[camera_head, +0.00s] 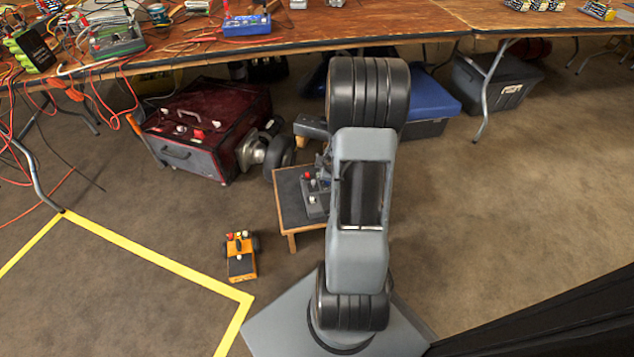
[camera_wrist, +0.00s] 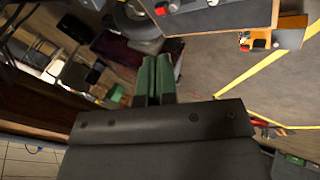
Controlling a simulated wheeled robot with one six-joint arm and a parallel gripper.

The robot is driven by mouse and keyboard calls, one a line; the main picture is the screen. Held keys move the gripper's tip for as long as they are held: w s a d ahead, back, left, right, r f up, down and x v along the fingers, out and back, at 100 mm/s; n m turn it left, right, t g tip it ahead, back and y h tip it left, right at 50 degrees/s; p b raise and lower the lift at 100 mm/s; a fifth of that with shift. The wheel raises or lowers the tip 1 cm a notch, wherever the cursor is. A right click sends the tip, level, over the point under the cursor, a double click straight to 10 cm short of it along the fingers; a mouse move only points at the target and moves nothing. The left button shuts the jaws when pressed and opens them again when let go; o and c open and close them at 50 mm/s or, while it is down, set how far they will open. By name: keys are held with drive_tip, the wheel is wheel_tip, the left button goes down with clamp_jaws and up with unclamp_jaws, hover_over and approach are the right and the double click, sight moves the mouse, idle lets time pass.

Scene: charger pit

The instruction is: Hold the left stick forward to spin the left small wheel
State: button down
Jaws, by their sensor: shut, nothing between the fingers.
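A dark grey control box (camera_head: 316,203) with red-topped and pale-topped sticks sits on a small low table (camera_head: 288,192) in the head view. My arm hides its right part, so I cannot tell which stick is the left one. The box also shows at the top edge of the wrist view (camera_wrist: 196,12), cut off, with a red stick top (camera_wrist: 174,5). A small orange vehicle (camera_head: 241,263) with dark small wheels stands on the floor left of the table. My gripper (camera_wrist: 155,58) shows two green fingers together, shut and empty, apart from the box in the picture.
A dark red case (camera_head: 185,150) and a large wheel (camera_head: 280,158) lie behind the table. A long workbench (camera_head: 330,38) with wires and devices spans the back. Yellow tape (camera_head: 150,255) marks the floor. Open carpet lies at right.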

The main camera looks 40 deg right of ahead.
sight(313, 184)
drive_tip(key=s+f+n+t+y+p, duration=0.1)
drive_tip(key=s+f+n+y, duration=0.2)
drive_tip(key=f, duration=0.4)
drive_tip(key=shift+s+y, duration=0.4)
drive_tip(key=shift+s, duration=0.05)
drive_tip(key=shift+a, duration=0.1)
drive_tip(key=b+x, duration=0.5)
drive_tip(key=x, duration=0.4)
drive_tip(key=shift+w+f, duration=0.15)
drive_tip(key=shift+f, duration=0.2)
drive_tip(key=w, duration=0.1)
drive_tip(key=w+d+b, duration=0.1)
drive_tip(key=shift+w, duration=0.35)
drive_tip(key=shift+w+d, duration=0.35)
drive_tip(key=shift+w, duration=0.25)
drive_tip(key=shift+r, duration=0.1)
